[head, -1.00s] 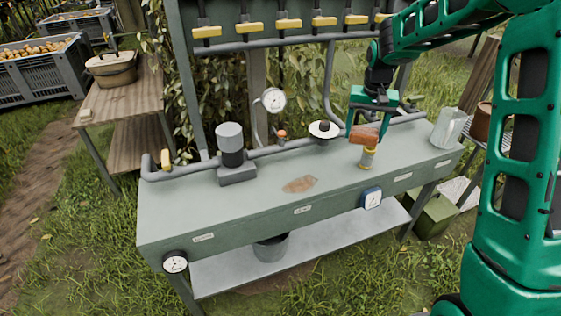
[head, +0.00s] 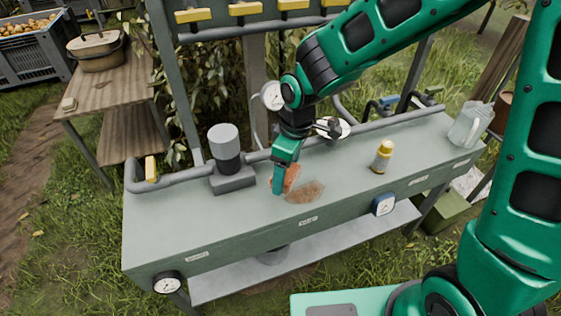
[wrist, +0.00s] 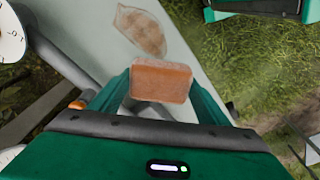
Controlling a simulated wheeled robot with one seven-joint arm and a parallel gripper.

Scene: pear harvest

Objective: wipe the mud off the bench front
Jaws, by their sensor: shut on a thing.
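The grey-green bench (head: 225,222) stands in front of me. A brown mud patch (head: 308,191) lies on its top near the front edge; it also shows in the wrist view (wrist: 140,32). My gripper (head: 281,184) is shut on an orange-brown sponge (wrist: 162,81), which sits between both fingers in the wrist view. In the head view the sponge (head: 291,178) is partly hidden by a finger. It is just left of the mud patch, close to the bench top; I cannot tell whether it touches.
A yellow-capped bottle (head: 382,157) stands right of the mud. A grey cylinder on a block (head: 226,150) stands to the left. A pipe with a gauge (head: 272,95) and a black knob (head: 333,128) runs along the back. A jug (head: 470,124) is at the right end.

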